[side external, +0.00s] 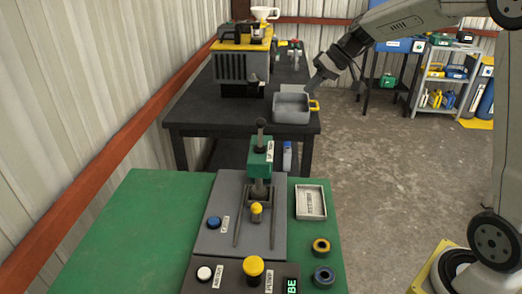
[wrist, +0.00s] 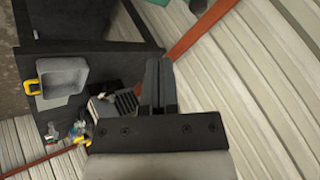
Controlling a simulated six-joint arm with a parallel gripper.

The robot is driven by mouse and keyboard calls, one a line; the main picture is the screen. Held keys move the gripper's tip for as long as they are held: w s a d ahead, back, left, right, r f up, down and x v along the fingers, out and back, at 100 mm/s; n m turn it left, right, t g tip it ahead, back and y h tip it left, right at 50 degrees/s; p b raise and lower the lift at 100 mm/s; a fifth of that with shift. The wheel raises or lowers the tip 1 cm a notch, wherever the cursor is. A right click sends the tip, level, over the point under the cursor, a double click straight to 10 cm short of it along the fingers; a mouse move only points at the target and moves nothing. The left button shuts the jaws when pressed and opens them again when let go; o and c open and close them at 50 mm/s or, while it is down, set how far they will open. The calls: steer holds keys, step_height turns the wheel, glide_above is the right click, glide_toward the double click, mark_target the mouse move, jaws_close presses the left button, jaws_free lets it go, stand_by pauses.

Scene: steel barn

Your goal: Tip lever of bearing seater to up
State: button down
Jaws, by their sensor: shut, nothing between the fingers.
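The bearing seater (side external: 260,160) stands on a grey base plate on the green table, with a green head and two dark rods in front. A dark lever with a round knob (side external: 261,124) rises from the top of its head and looks near upright. A yellow knob (side external: 256,208) sits low at its front. My gripper (side external: 318,84) is far behind and to the right of the seater, above the grey bin. In the wrist view my gripper (wrist: 158,85) has its fingers together and empty. The seater cannot be made out in the wrist view.
The grey bin (side external: 291,117) with a yellow handle sits on the dark table (side external: 190,112), beside a yellow-topped machine (side external: 243,65). A white tray (side external: 310,202) and two rings lie right of the seater. Blue, white and yellow buttons stand near it. A corrugated wall borders the left.

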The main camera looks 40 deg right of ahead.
glide_toward(260, 132)
steer(key=w+d+f, duration=0.2)
steer(key=w+f, duration=0.1)
steer(key=f, duration=0.1)
steer(key=shift+w+a+f, duration=0.2)
steer(key=shift+w+a, duration=0.2)
steer(key=shift+a, duration=0.4)
steer(key=shift+s+a+r+t+h, duration=0.2)
steer(key=shift+s+a+t+h, duration=0.2)
steer(key=shift+t, duration=0.1)
stand_by(0.8)
steer(key=shift+n+t+h, duration=0.5)
steer(key=shift+t, duration=0.1)
steer(key=shift+s+a, duration=1.75)
steer(key=shift+s, duration=0.05)
